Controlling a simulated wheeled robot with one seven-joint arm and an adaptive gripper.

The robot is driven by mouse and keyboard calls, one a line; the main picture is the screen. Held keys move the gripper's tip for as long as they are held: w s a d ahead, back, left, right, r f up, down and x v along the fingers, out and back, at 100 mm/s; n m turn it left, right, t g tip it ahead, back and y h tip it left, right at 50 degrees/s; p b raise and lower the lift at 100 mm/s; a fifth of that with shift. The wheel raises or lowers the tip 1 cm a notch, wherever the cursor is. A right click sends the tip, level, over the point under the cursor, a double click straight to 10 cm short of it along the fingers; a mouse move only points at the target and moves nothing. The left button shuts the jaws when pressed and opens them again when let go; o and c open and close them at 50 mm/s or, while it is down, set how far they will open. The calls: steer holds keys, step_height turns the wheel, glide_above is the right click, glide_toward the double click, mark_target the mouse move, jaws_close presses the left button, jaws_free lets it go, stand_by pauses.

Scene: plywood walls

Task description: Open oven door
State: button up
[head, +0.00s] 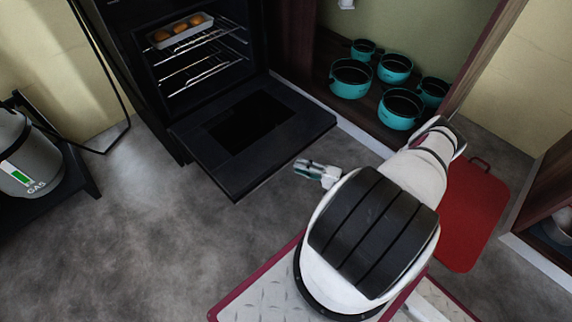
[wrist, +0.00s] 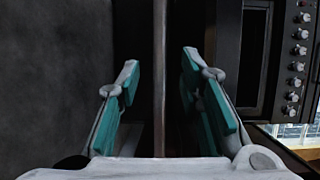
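The black oven (head: 205,50) stands at the upper left of the head view with its cavity exposed. Its oven door (head: 200,153) is swung down and lies about level, with a dark window in its middle. My gripper (head: 300,167) is just off the door's front edge in the head view. In the wrist view the two teal-padded fingers of my gripper (wrist: 160,75) are spread apart. A dark panel with a pale strip runs between and beyond them, probably the door. I see no contact with either pad. The oven's knobs (wrist: 297,65) show at the right.
A tray (head: 180,32) of brown food sits on the upper oven rack. Teal pots (head: 351,78) stand in the cabinet to the right. A red board (head: 470,215) lies right of my arm. A gas cylinder (head: 25,160) stands at the left. The grey floor before the oven is clear.

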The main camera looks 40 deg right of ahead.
mark_target(286, 163)
steer(key=b+x, duration=0.1)
steer(key=x, duration=0.5)
steer(key=shift+w+a+b, duration=0.15)
steer(key=shift+w+b, duration=0.1)
steer(key=shift+b, duration=0.05)
jaws_close()
